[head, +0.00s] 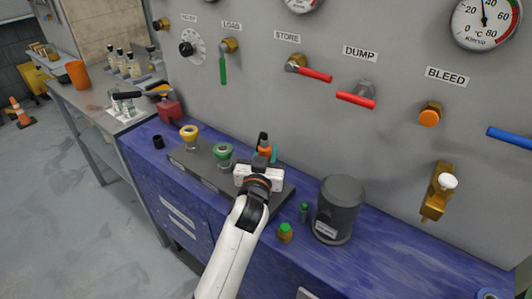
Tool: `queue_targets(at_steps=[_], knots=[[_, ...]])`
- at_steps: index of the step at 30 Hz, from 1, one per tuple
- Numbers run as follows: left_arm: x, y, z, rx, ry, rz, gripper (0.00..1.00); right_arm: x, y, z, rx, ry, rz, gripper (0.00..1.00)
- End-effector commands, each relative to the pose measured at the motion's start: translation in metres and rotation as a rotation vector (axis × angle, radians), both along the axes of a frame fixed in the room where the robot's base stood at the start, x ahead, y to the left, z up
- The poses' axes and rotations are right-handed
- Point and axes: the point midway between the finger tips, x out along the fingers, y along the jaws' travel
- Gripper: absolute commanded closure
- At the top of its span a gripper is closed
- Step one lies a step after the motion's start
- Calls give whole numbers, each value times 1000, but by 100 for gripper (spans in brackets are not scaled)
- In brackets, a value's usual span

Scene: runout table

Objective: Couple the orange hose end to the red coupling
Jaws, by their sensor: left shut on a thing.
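The orange hose end (265,150) shows just beyond my left gripper (264,159), with a black part rising from its top. My left gripper is shut on it, above the right part of a grey block (205,166) on the blue bench. A yellow-topped coupling (189,133) and a green-topped coupling (223,152) stand upright on the block to the left. I make out no red coupling on the block; my gripper and wrist hide part of it. Whether the hose end touches anything below is hidden. My right gripper is out of view.
A grey canister (338,209) stands right of the block, with small green-capped fittings (285,232) near it. A red box-like item (169,111) sits at the bench's left end. The panel behind carries valves with handles (356,100). The bench right of the canister is mostly clear.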

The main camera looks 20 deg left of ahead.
Motion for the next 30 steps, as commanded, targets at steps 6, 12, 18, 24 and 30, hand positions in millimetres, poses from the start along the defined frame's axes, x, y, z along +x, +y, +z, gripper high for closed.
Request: queue_targets(at_steps=[6, 12, 18, 24, 30], knots=[[0, 0, -5, 0, 3, 1, 100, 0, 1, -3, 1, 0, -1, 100], [0, 0, -5, 1, 3, 1, 46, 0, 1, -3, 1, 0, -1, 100], [0, 0, -5, 1, 2, 0, 46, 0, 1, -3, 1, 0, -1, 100], [-9, -1, -7, 0, 5, 0, 46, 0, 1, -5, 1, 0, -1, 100], [-47, -5, -9, -2, 6, 0, 46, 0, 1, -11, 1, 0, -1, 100]])
